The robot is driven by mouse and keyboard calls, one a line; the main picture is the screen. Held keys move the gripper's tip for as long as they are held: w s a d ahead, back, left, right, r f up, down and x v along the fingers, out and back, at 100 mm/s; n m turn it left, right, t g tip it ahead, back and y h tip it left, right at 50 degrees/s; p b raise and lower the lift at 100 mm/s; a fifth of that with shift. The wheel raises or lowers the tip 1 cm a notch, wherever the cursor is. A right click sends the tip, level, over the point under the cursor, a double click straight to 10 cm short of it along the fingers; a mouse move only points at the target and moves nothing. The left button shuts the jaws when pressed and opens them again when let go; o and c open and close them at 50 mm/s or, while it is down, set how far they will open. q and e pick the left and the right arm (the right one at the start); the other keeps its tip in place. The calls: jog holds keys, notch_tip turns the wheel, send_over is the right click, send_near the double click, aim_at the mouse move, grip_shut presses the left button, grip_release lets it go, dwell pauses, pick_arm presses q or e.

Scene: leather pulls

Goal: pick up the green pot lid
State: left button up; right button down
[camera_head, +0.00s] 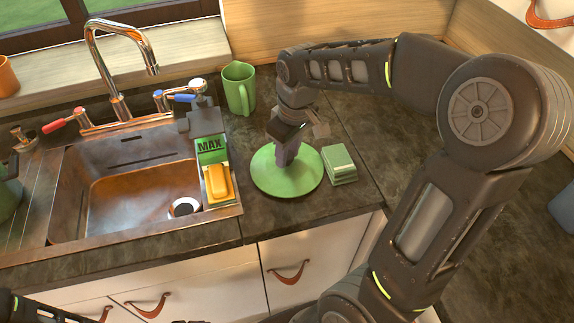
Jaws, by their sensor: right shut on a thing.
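The green pot lid (265,178) is a round, light green disc at the counter's front, right of the sink. My right gripper (286,157) points down over its middle and is shut on it at the centre. The fingers hide the lid's knob. The lid looks flat and level; I cannot tell whether it touches the counter. A dark part of my left arm shows at the bottom left corner, but its gripper is not in view.
A green box-shaped item (340,164) stands close to the lid's right. A green mug (239,88) stands behind. The counter farther right is partly hidden by my right arm.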

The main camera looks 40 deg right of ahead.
dwell(0.4)
notch_tip(320, 180, up, 10)
jog(key=shift+b, duration=0.3)
dwell(0.8)
